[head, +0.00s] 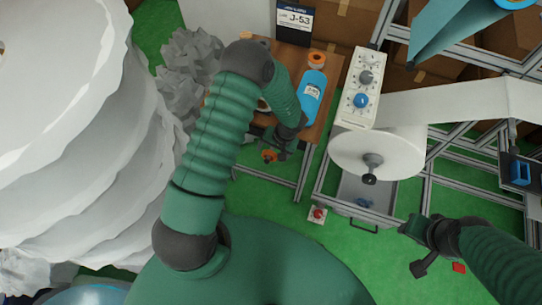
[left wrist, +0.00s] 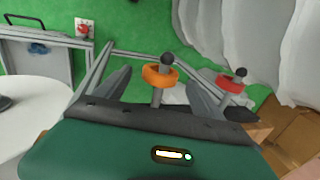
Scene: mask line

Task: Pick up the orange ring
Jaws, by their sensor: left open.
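The orange ring (left wrist: 159,78) sits around a grey post with a dark ball on top in the left wrist view. It shows between the two fingers of my left gripper (left wrist: 158,84), which is open and empty. Whether the fingers are level with the ring, I cannot tell. In the head view a small orange ring (head: 268,156) shows just below my left gripper (head: 284,146), at the table's near edge. My right gripper (head: 414,248) hangs at the lower right over the green floor, fingers apart, away from the ring.
A red ring (left wrist: 231,85) around a second ball-topped post stands close by on the right. A white roll (head: 385,152) and dial panel (head: 361,88) are to the right. Large white rolls (head: 70,130) fill the left.

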